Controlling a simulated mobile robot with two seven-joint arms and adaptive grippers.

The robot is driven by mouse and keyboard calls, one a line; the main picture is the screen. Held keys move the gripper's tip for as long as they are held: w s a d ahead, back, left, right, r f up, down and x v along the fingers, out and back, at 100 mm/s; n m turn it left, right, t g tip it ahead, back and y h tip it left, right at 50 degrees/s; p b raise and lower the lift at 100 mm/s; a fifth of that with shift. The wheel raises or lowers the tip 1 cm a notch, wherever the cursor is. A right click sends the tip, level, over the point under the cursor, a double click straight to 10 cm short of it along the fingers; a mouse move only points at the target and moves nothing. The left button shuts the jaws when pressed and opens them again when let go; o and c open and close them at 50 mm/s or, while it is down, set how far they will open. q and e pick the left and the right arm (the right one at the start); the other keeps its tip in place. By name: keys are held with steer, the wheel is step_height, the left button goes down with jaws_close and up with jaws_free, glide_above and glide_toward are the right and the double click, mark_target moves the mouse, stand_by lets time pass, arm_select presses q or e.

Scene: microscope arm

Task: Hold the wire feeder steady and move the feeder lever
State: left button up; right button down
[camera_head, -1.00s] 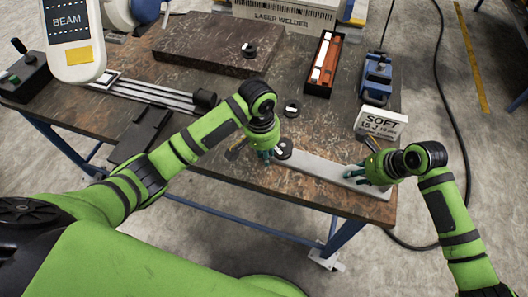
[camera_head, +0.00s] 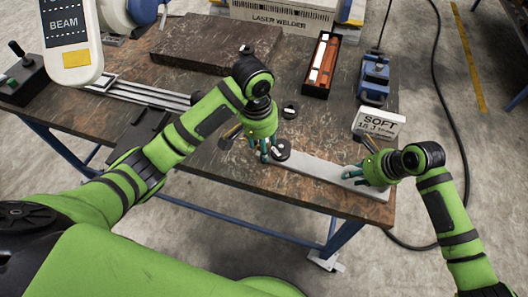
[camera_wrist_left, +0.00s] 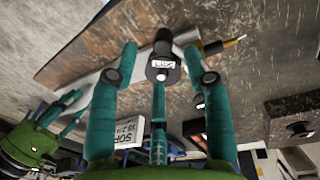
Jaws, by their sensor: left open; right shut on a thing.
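A long, flat grey bar (camera_head: 310,169) lies along the table's front edge; it seems to be the wire feeder. A black round piece with a pale label (camera_head: 281,150) sits at its left end, perhaps the lever. My left gripper (camera_head: 264,153) is open just left of this piece. In the left wrist view, the spread fingers of my left gripper (camera_wrist_left: 160,68) stand on either side of the labelled black piece (camera_wrist_left: 162,70); contact cannot be told. My right gripper (camera_head: 354,174) is shut on the bar's right end; its fingertips are partly hidden.
A blue vise-like device (camera_head: 374,78), a black tray with red and white items (camera_head: 321,65) and a dark slab (camera_head: 205,45) stand farther back.

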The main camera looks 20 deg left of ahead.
arm_select(q)
step_height(320, 180, up, 6)
steer(key=shift+s+a+r, duration=0.2)
steer(key=shift+a+r, duration=0.05)
arm_select(e)
steer(key=shift+s+d+f, duration=0.1)
steer(key=shift+s+f, duration=0.35)
steer(key=shift+f, duration=0.2)
steer(key=c, duration=0.8)
jaws_free()
arm_select(q)
steer(key=shift+w+f, duration=0.1)
steer(key=shift+w, duration=0.1)
arm_select(e)
steer(key=shift+o, duration=0.2)
steer(key=shift+w, duration=0.25)
steer(key=shift+r, duration=0.2)
